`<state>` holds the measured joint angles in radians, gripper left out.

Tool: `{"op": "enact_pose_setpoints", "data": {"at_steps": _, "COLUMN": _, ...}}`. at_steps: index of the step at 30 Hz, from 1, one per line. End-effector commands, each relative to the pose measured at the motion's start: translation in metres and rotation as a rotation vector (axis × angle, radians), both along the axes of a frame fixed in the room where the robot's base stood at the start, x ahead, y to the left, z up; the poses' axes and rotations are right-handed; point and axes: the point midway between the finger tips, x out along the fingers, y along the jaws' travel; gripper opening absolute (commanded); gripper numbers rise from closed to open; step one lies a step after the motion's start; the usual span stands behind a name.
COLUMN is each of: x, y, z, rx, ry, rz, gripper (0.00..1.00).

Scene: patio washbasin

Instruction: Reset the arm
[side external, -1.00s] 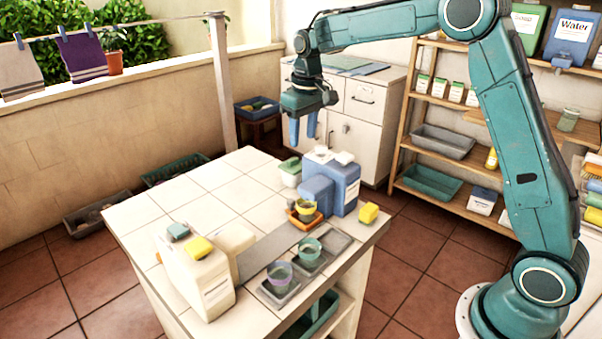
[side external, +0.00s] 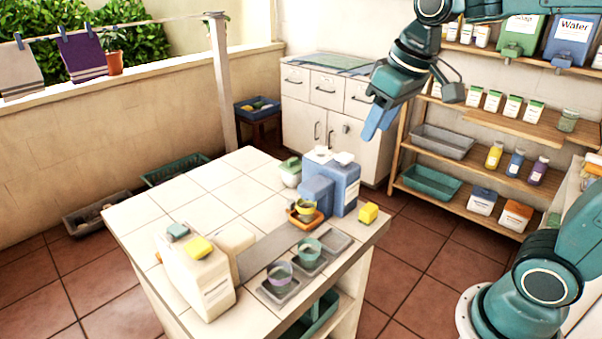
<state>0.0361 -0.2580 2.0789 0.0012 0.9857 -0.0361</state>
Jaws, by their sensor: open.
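My gripper (side external: 379,122) hangs in the air at the upper right, in front of the cabinet and the shelf rack. Its blue fingers point down and to the left. The fingers overlap in this view, and nothing shows between them. It is well above and behind the tiled table (side external: 190,208) and touches nothing there.
A wooden shelf rack (side external: 535,130) stands behind my arm.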

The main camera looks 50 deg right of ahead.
Motion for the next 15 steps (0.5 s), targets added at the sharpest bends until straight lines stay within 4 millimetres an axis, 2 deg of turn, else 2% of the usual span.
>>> {"op": "enact_pose_setpoints", "data": {"at_steps": 1, "x": -0.013, "y": 0.002, "z": 0.0, "rx": 0.001, "ry": -0.015, "rz": 0.001, "gripper": 0.42}}
{"op": "enact_pose_setpoints", "data": {"at_steps": 6, "x": -0.049, "y": 0.005, "z": -0.004, "rx": 0.003, "ry": -0.056, "rz": 0.002, "gripper": 0.42}}
{"op": "enact_pose_setpoints", "data": {"at_steps": 15, "x": -0.107, "y": 0.01, "z": -0.024, "rx": 0.008, "ry": -0.125, "rz": 0.004, "gripper": 0.42}}
